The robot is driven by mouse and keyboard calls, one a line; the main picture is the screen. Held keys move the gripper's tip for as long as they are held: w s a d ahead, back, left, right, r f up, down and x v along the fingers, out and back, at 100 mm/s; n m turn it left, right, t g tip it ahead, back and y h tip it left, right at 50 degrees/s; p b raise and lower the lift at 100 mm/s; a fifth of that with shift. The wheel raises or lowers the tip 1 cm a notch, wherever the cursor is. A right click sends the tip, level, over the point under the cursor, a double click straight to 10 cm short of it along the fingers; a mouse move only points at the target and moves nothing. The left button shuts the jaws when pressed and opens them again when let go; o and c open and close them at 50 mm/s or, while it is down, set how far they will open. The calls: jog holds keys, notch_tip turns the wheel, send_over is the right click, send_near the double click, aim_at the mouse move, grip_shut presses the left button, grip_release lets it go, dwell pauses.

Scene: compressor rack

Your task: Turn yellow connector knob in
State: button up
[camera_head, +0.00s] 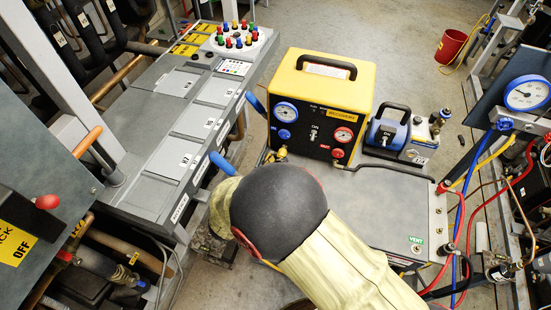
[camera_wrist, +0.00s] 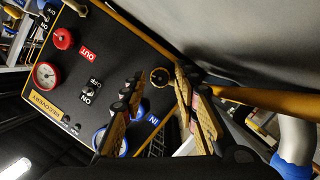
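The yellow machine (camera_head: 322,105) has a black front panel with a blue and a red gauge. The yellow connector knob (camera_head: 282,152) is a small brass fitting low on that panel, below the blue knob (camera_head: 284,134). In the wrist view, the round brass end of the connector (camera_wrist: 160,77) shows between the fingertips, near the panel's edge and the IN label. My gripper (camera_wrist: 161,83) is open, with one finger on each side of the connector and a gap visible to both. I cannot tell the remaining depth. In the head view, my arm hides the fingers.
A grey cabinet (camera_head: 165,140) with blue handles is at left. Hoses hang at right.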

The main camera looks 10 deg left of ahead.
jog(key=shift+a+f+n+t+h+p, duration=0.1)
jog(key=shift+n+t+h+p, duration=0.2)
jog(key=shift+n+h+p, duration=1)
jog(key=shift+n+y+p, duration=0.3)
jog(key=shift+y+p, duration=0.2)
jog(key=shift+p, duration=0.1)
jog(key=c, duration=0.8)
